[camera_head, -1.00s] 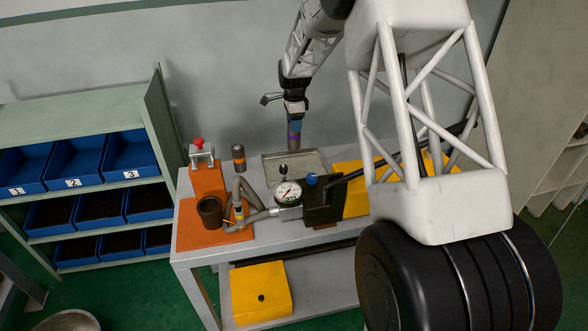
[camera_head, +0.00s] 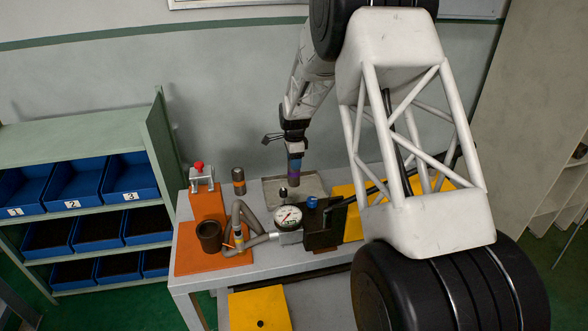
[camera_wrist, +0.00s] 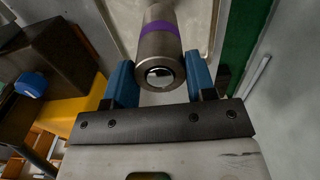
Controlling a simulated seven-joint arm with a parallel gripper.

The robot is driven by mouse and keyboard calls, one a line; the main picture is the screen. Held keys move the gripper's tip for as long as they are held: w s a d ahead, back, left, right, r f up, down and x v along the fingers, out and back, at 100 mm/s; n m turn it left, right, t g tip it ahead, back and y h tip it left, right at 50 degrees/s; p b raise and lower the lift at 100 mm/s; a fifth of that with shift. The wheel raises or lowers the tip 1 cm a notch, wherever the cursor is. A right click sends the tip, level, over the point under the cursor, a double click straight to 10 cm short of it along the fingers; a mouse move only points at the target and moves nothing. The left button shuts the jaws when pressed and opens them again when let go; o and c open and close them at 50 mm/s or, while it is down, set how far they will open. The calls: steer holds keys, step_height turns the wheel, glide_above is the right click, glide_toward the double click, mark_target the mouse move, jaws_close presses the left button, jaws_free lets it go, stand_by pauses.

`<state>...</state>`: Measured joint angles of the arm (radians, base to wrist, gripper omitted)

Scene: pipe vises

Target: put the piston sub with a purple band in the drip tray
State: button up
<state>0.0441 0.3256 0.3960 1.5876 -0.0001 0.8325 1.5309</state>
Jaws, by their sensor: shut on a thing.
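The piston sub with the purple band (camera_head: 294,173) is a grey-brown metal cylinder. It hangs upright below my gripper (camera_head: 295,146), over the drip tray. In the wrist view the piston sub (camera_wrist: 160,63) sits between the two blue fingers of my gripper (camera_wrist: 160,80), which is shut on it. The drip tray (camera_head: 315,183) is a shallow pale metal tray at the back of the bench; part of it also shows in the wrist view (camera_wrist: 203,25). The sub's lower end overlaps the tray in the head view; I cannot tell whether it touches the tray floor.
Another dark cylinder (camera_head: 238,181) stands left of the tray. A pressure gauge (camera_head: 288,217), a dark block with a blue knob (camera_head: 322,232), bent pipes and an orange vise base (camera_head: 208,258) stand in front. Blue bins (camera_head: 75,188) fill the left shelf.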

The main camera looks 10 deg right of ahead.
steer(key=shift+f, duration=1.8)
steer(key=shift+f, duration=0.15)
steer(key=o, duration=1)
steer(key=shift+c, duration=0.2)
steer(key=shift+r, duration=6.1)
